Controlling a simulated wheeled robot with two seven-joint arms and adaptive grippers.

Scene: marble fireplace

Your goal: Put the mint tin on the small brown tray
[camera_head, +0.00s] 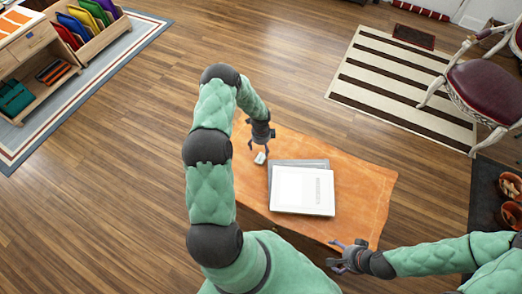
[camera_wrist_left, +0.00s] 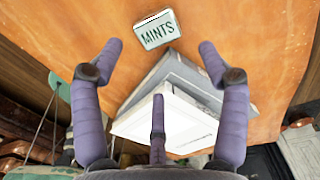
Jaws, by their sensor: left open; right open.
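The mint tin (camera_head: 260,158), small and pale, lies on the orange-brown tabletop (camera_head: 362,188) left of a white box. In the left wrist view the tin (camera_wrist_left: 157,30) shows its green "MINTS" label, just beyond the fingertips. My left gripper (camera_head: 259,148) is open, right at the tin in the head view. In the wrist view its fingers (camera_wrist_left: 161,47) are spread wide with nothing held between them. My right gripper (camera_head: 335,254) is open and empty at the table's front edge. I cannot make out a small brown tray in either view.
A white box (camera_head: 303,190) lies on a flat grey item (camera_head: 285,165) in the middle of the table, beside the tin. Bare tabletop lies to the right. A red-seated chair (camera_head: 487,92) stands at the right, on and beside a striped rug (camera_head: 390,85).

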